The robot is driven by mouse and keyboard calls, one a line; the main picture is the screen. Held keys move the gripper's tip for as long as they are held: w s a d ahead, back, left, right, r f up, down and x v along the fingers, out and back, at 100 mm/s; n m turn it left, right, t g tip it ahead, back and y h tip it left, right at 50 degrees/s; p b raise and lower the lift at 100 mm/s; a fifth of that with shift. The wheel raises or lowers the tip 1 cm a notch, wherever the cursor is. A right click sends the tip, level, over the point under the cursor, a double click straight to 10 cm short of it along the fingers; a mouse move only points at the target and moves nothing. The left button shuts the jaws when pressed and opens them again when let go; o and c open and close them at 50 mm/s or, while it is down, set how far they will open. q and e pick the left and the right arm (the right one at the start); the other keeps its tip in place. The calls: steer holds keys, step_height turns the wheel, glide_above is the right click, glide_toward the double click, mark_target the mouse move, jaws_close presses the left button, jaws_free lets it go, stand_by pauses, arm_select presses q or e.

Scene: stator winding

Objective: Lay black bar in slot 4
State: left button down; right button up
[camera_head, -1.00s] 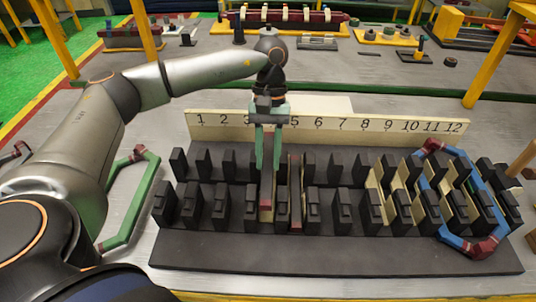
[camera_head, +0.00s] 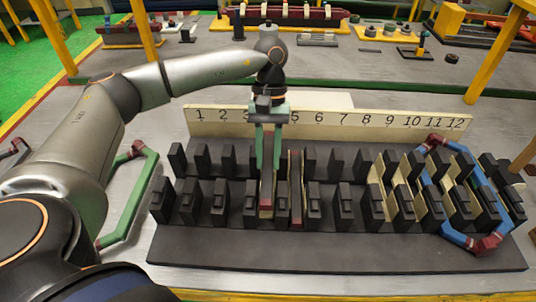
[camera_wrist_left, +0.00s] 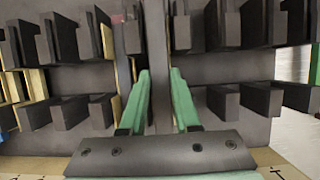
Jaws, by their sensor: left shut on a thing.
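The stator block (camera_head: 335,255) is a dark base with two rows of upright teeth and a numbered strip (camera_head: 345,126) behind it. My left gripper (camera_head: 267,165) points down with its green fingers closed around the dark bar (camera_head: 267,185), which has a red end. The bar lines up with slot 4, between the teeth; how deep it sits is hard to tell. The gripper covers the number 4. In the left wrist view the bar (camera_wrist_left: 160,65) runs between the two fingertips. A similar bar (camera_head: 297,195) lies in slot 5 between cream liners. My right gripper is not in view.
A blue coil with red corners (camera_head: 457,235) sits around the teeth at the right, where several slots have cream liners. A green coil piece (camera_head: 133,205) lies on the table to the left. Other parts stand on the far bench.

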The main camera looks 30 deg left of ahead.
mark_target(268, 169)
arm_select(q)
steer(key=shift+f+b, duration=1.9)
steer(key=shift+f, duration=0.35)
steer(key=shift+f+b, duration=0.35)
steer(key=shift+f, duration=0.15)
steer(key=shift+f, duration=0.15)
steer(key=shift+f+b, duration=0.15)
steer(key=shift+b, duration=0.25)
steer(key=c, duration=0.6)
jaws_free()
steer(key=shift+o, duration=0.2)
steer(key=shift+r+p, duration=0.4)
steer(key=shift+r, duration=0.45)
